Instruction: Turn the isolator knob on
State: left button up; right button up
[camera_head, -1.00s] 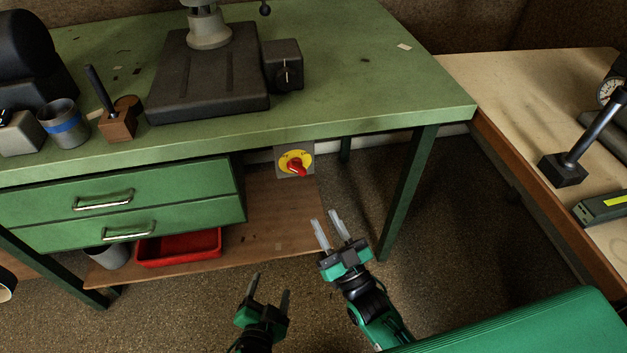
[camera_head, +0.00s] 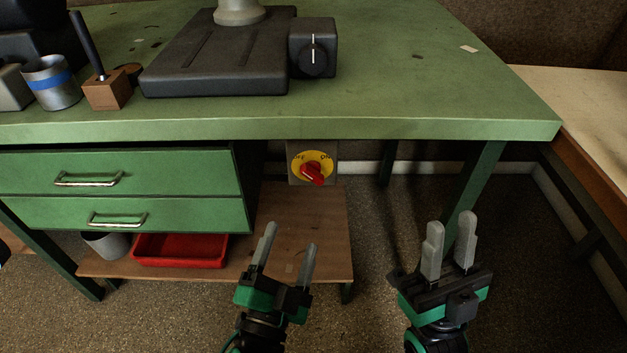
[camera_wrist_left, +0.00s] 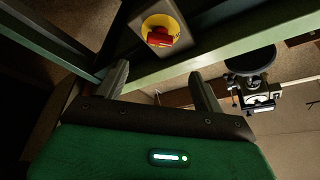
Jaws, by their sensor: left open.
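The isolator knob (camera_head: 313,173) is red on a yellow round plate (camera_head: 298,160) marked OFF on the left and ON on the right. It is on a grey box under the bench's front edge. Its handle slants, with the thick red end low. My left gripper (camera_head: 288,250) is open and empty, below and a little left of the knob, apart from it. In the left wrist view the knob (camera_wrist_left: 158,37) shows beyond and above the open fingers (camera_wrist_left: 160,85). My right gripper (camera_head: 450,245) is open and empty, to the right of the knob and lower.
The green bench top (camera_head: 420,100) overhangs the knob. Green drawers (camera_head: 120,172) stand left of it. A wooden lower shelf (camera_head: 320,230) holds a red tray (camera_head: 180,250). A green bench leg (camera_head: 475,190) stands behind my right gripper. A black machine base (camera_head: 215,65) is on top.

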aim_at(312, 179)
jog(key=w+a+f+g+h+p, duration=0.2)
jog(key=w+a+f+g+p, duration=0.15)
jog(key=w+f+g, duration=0.4)
pick_arm(q)
jog(key=p+x, duration=0.1)
jog(key=x, duration=0.8)
jog(key=p+x, duration=0.1)
jog(key=x, duration=0.2)
jog(key=shift+w+d, duration=0.1)
jog(key=shift+w, duration=0.3)
pick_arm(e)
jog(key=s+a+f+g, duration=0.2)
jog(key=f+g, duration=0.2)
jog(key=f, duration=0.3)
jog(key=s+a+f+g, duration=0.2)
jog(key=s+f+g, duration=0.1)
jog(key=f, duration=0.5)
jog(key=shift+s+g, duration=0.15)
jog(key=shift+g, duration=0.7)
pick_arm(q)
jog(key=shift+c, duration=0.4)
